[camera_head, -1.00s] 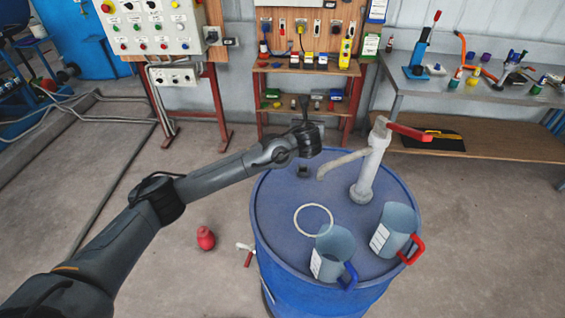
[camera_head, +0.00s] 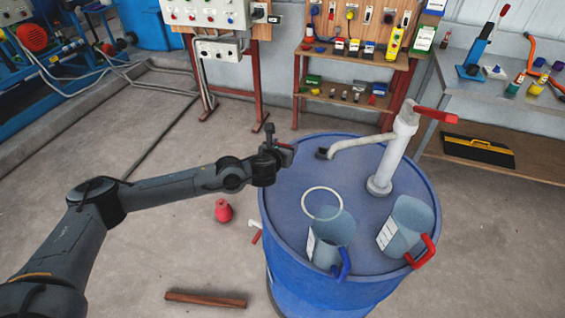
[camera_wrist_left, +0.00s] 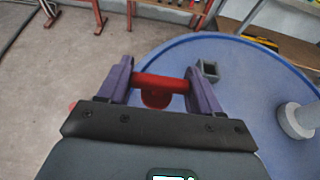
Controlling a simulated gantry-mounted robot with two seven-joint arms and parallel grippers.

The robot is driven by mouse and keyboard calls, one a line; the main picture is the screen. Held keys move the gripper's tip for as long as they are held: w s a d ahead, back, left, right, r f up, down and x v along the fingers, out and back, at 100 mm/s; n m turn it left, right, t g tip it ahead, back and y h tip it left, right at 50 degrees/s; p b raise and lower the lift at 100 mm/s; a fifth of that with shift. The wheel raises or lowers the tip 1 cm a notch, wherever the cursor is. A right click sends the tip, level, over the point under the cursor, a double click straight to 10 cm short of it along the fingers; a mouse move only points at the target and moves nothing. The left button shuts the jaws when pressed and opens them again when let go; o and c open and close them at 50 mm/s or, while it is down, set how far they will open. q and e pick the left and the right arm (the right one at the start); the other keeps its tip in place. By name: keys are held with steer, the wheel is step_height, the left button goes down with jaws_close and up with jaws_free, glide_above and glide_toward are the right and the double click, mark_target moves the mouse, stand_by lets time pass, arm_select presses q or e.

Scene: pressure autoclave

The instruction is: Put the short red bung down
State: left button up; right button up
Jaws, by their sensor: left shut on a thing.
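My left gripper (camera_wrist_left: 160,80) is shut on the short red bung (camera_wrist_left: 158,90), which sits crosswise between its two fingers in the left wrist view. In the head view the left gripper (camera_head: 278,150) is by the back left rim of the blue drum (camera_head: 285,232). The bung is mostly hidden there by the gripper. The drum top also shows in the left wrist view (camera_wrist_left: 255,110), to the right of the gripper. My right gripper is not in view.
A white hand pump (camera_head: 390,155) with a red handle stands on the drum. A white ring (camera_head: 322,203) and two jugs (camera_head: 332,238) (camera_head: 405,228) are there too. A red object (camera_head: 223,211) and a brown bar (camera_head: 206,299) lie on the floor.

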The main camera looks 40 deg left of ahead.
arm_select(q)
steer(key=shift+d+f, duration=0.1)
steer(key=shift+f, duration=1.2)
steer(key=shift+f+b, duration=0.55)
steer(key=shift+f, duration=0.8)
steer(key=shift+f, duration=0.2)
steer(key=o, duration=1.1)
